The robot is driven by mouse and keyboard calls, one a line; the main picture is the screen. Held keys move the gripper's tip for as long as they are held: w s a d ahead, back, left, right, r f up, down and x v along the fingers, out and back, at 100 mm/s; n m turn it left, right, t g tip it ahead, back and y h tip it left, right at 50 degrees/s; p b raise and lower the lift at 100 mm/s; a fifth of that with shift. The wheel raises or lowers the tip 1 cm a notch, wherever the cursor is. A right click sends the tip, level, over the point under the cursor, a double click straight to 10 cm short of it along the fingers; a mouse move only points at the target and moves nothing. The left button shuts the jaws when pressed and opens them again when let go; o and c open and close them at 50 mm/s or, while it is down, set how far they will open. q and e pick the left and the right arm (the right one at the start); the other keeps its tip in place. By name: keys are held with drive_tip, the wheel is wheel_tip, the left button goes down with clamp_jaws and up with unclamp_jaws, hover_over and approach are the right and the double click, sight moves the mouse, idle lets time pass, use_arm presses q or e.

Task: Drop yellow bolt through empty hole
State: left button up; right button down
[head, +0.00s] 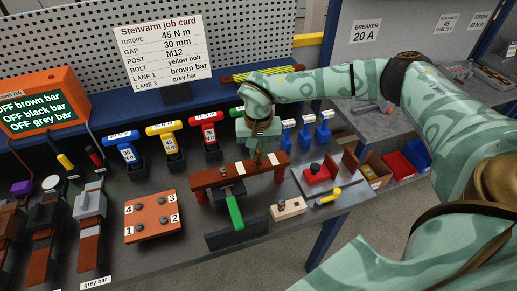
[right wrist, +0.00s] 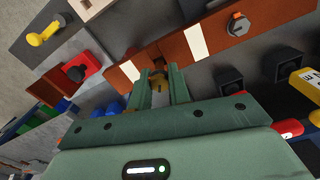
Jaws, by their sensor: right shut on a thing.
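My right gripper (head: 262,150) points down over the brown bars (head: 211,178), close to where the two bars meet. In the right wrist view, its fingers (right wrist: 162,84) are shut on a small yellowish thing, which looks like the yellow bolt (right wrist: 158,88). Most of the bolt is hidden between the fingers. The hole is hidden by the fingers, and I cannot tell whether the bolt tip is in it. My left gripper is not in view.
A green-handled tool (head: 235,212) stands in front of the bars. To the right, a grey plate carries a red block (head: 317,174) and a yellow-knobbed piece (head: 329,195). Blue, yellow and red T-handles (head: 202,119) stand behind. The job card (head: 163,47) is at the back.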

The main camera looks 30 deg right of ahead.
sight(258, 150)
drive_tip(key=shift+f+b, duration=0.5)
drive_tip(key=shift+f, duration=0.6)
drive_tip(key=c, duration=1.2)
unclamp_jaws()
drive_tip(key=shift+c, duration=0.2)
wheel_tip(258, 150, up, 16)
drive_tip(key=p, duration=0.1)
drive_tip(key=shift+r, duration=0.2)
